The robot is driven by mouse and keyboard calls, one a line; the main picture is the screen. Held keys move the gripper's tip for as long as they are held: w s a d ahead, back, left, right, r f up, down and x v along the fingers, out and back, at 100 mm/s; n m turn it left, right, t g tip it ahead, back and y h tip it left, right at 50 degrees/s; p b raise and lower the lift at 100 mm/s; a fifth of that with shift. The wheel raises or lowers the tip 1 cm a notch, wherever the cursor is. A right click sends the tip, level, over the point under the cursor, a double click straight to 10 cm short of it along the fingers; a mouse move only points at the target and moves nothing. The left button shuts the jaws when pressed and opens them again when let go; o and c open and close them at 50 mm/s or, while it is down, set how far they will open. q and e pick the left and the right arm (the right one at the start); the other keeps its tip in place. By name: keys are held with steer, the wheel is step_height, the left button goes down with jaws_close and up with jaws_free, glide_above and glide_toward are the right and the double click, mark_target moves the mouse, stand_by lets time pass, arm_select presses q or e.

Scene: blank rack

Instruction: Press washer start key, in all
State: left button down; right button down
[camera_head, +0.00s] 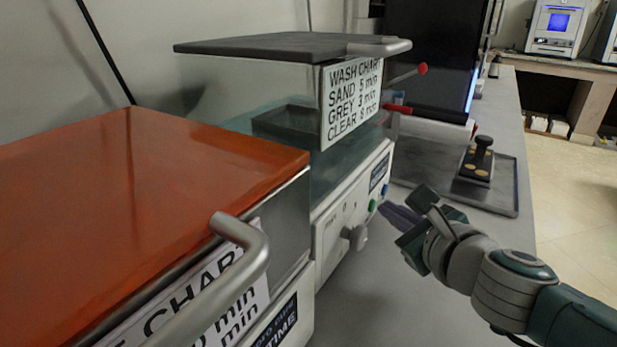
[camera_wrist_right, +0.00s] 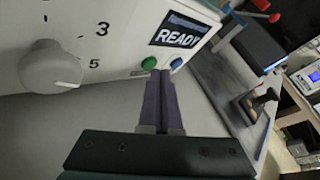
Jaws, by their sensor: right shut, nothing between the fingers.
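The washer with the dark grey lid (camera_head: 290,45) has a clear tank and a white front panel (camera_head: 338,215). Its panel carries a dial knob (camera_wrist_right: 50,66), a green button (camera_wrist_right: 149,62), a blue button (camera_wrist_right: 176,63) and a display reading READY (camera_wrist_right: 181,34). I cannot read which button is the start key. My right gripper (camera_head: 388,211) is shut and empty, its purple fingers pointing at the panel. In the right wrist view the fingertips (camera_wrist_right: 160,74) appear just below and between the two buttons; contact is unclear. My left gripper is out of view.
A second washer with an orange lid (camera_head: 140,190) and metal handle stands in the near left. A dark tray (camera_head: 430,185) with a black-handled tool (camera_head: 480,160) lies farther along the grey counter. Red-tipped levers (camera_head: 398,108) stick out behind the grey-lidded washer.

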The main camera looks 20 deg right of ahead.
steer(key=shift+w+a, duration=0.3)
stand_by(0.5)
stand_by(0.4)
steer(key=shift+s+d, duration=0.4)
steer(key=shift+s, duration=0.05)
steer(key=shift+s+d, duration=0.15)
steer(key=shift+s+d+p, duration=0.45)
steer(key=shift+s+d, duration=0.6)
steer(key=shift+s, duration=0.25)
steer(key=shift+s+d, duration=0.6)
steer(key=shift+s, duration=0.05)
